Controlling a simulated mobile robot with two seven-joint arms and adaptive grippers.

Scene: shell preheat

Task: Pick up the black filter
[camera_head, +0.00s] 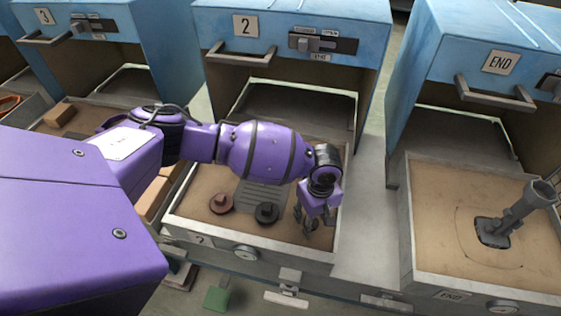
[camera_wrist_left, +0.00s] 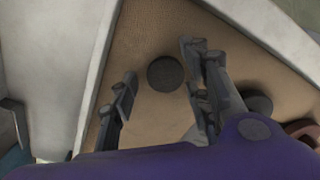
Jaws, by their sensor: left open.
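My left gripper (camera_head: 312,222) is open above the right front of the sand-coloured tray of station 2. In the left wrist view the open left gripper (camera_wrist_left: 160,100) has a dark round disc (camera_wrist_left: 166,73) lying on the tray floor between and just beyond its fingers; nothing is held. A second dark round piece (camera_wrist_left: 258,103) lies to the right, partly hidden by a finger. In the head view this black knobbed piece (camera_head: 267,213) sits left of the gripper, with a brown knobbed piece (camera_head: 221,203) further left. Which dark piece is the filter is unclear. My right gripper is out of view.
The tray's pale rim (camera_head: 250,260) runs along the front; its wall (camera_wrist_left: 90,80) is close left of the fingers. Blue station 2 housing (camera_head: 290,40) stands behind. The END tray (camera_head: 440,220) at right holds a grey tube-like part (camera_head: 515,215).

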